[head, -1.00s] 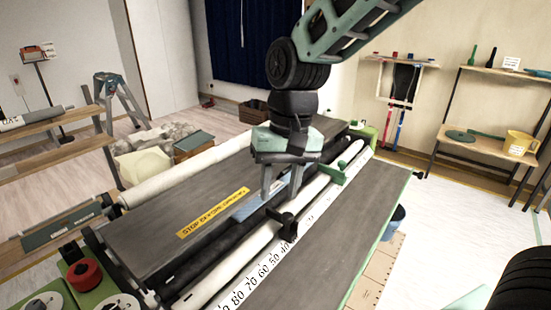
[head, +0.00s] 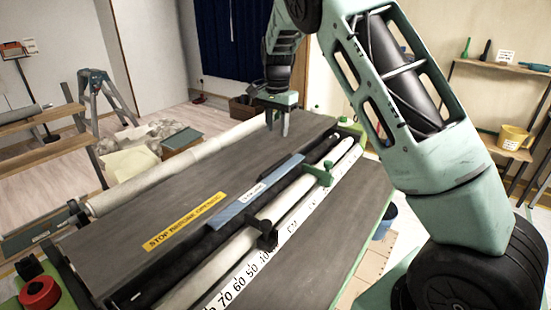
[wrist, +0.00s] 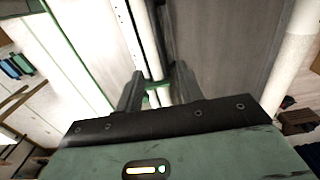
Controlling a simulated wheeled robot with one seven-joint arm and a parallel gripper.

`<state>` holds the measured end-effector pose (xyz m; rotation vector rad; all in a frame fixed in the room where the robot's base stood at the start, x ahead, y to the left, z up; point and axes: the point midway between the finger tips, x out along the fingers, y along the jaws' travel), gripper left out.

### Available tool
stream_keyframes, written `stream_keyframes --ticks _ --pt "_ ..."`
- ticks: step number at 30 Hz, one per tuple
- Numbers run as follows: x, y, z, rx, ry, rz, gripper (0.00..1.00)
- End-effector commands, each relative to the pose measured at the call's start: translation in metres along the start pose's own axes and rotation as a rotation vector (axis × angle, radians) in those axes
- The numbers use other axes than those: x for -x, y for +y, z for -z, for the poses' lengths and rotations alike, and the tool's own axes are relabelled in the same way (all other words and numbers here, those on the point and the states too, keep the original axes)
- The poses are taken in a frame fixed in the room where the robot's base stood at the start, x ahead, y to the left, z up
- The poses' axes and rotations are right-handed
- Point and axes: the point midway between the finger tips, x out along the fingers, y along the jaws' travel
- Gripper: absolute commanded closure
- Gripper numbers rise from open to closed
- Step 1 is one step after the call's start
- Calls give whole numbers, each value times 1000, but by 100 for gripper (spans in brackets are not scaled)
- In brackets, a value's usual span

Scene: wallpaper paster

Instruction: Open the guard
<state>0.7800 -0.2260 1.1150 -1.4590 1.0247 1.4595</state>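The guard appears to be the wide dark grey panel (head: 180,190) on top of the pasting machine. It lies flat, with a yellow "STOP BEFORE OPENING" label (head: 185,221). A blue bar (head: 257,192) with a small white label runs along its near edge. My gripper (head: 277,122) hangs over the far end of the machine, beyond the blue bar and apart from it. Its fingers point down. In the wrist view the two fingers (wrist: 158,88) stand apart with nothing held between them.
A pale roller (head: 170,165) lies along the machine's back edge. A black knob (head: 264,236) and a green bracket (head: 318,173) stand by the front roller. A numbered scale (head: 250,265) runs along the front table. A red knob (head: 38,292) is at lower left.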

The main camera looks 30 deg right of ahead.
Motion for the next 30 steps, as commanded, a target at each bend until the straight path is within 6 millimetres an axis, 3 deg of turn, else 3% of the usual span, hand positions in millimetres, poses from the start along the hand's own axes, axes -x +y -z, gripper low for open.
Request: stream_keyframes --ticks 9,15,21,30 --pt "-67 1 -1 1 -2 -5 62" --pt "-100 1 0 2 -1 -3 62" --pt "-117 0 0 1 0 0 62" --pt "-120 0 0 2 0 1 62"
